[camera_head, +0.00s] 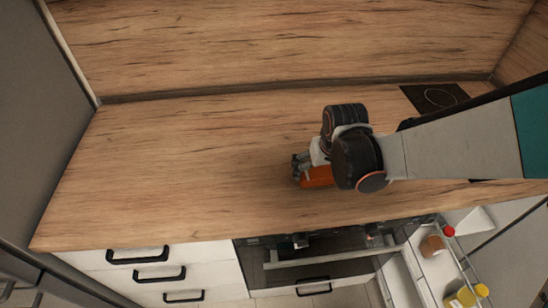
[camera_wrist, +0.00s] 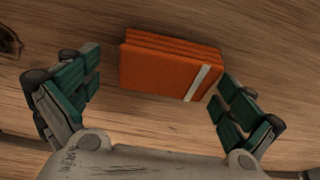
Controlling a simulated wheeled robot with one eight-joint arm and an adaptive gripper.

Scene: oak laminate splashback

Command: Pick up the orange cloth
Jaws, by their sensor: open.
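The orange cloth (camera_wrist: 165,70) is a folded stack with several layers and a pale stripe near its right end. It lies on the wooden counter. In the wrist view it sits between and slightly beyond the two fingers of my gripper (camera_wrist: 158,98), with a gap to the left finger and its right end close to the right finger. My gripper is open and holds nothing. In the head view only part of the cloth (camera_head: 318,177) shows, because my gripper (camera_head: 300,168) and wrist cover the rest.
The wooden counter (camera_head: 180,170) is clear to the left, with a wooden splashback (camera_head: 290,45) behind it. A dark hob (camera_head: 435,98) lies at the back right. Below the front edge are drawers with black handles (camera_head: 138,256) and an open rack with bottles and jars (camera_head: 432,246).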

